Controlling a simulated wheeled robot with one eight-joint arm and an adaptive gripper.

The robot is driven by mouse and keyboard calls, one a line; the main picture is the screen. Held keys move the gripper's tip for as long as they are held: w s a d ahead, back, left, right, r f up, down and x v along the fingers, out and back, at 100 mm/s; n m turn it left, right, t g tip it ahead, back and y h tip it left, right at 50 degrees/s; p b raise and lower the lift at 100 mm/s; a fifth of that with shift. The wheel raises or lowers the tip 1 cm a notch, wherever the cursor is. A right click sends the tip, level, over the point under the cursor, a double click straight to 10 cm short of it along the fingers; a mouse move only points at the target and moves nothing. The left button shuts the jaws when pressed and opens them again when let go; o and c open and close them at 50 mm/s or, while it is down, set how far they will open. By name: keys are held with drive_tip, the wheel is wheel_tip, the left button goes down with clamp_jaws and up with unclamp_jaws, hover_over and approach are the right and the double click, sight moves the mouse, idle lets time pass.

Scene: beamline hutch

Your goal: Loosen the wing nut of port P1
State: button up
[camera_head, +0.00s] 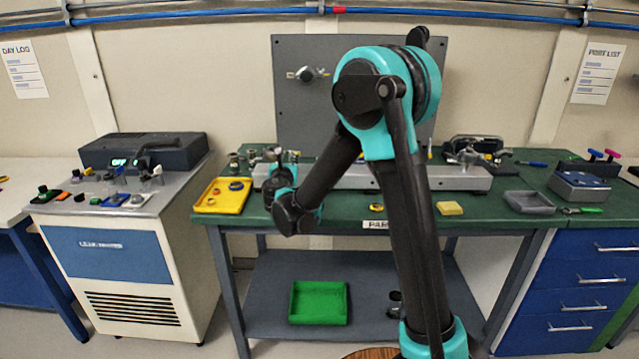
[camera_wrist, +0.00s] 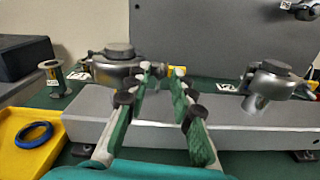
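In the wrist view a metal clamp (camera_wrist: 118,64) with a round dark cap sits at the left end of the grey rail (camera_wrist: 90,130). A small metal piece, likely its wing nut (camera_wrist: 159,70), sticks out to the right of the clamp, at my fingertips. My gripper (camera_wrist: 164,76) has its two green-padded fingers apart, with this piece between or just behind the tips; contact cannot be told. A second clamp (camera_wrist: 272,82) stands further right. Port labels are too small to read surely. In the head view my gripper (camera_head: 275,156) is over the bench's left part and hides the nearby clamp.
A yellow tray (camera_head: 208,205) with a blue ring (camera_wrist: 34,134) lies left of the rail. A grey upright panel (camera_head: 300,110) stands behind, with another fitting (camera_head: 308,74). A yellow block (camera_head: 449,208) and a grey tray (camera_head: 528,202) lie on the green bench. The front strip is mostly clear.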

drive_tip(key=m, duration=0.6)
drive_tip(key=shift+d, duration=0.1)
drive_tip(key=m, duration=0.6)
drive_tip(key=shift+f, duration=0.15)
drive_tip(key=m, duration=0.6)
drive_tip(key=shift+d+f+m, duration=0.1)
drive_tip(key=shift+m, duration=0.2)
drive_tip(key=m, duration=0.5)
drive_tip(key=shift+f, duration=0.1)
drive_tip(key=s, duration=1.7)
drive_tip(key=shift+s+d+f+m+g+h, duration=0.65)
drive_tip(key=shift+d+f+m+g, duration=0.7)
drive_tip(key=shift+d, duration=2.15)
drive_tip(key=shift+s+d+f+m+g+h, duration=0.45)
drive_tip(key=shift+d+f+m+g+h, duration=0.45)
drive_tip(key=shift+d+f, duration=1.8)
drive_tip(key=shift+s+d+f+m+g+h, duration=0.6)
drive_tip(key=shift+d+g, duration=0.75)
drive_tip(key=shift+d, duration=3)
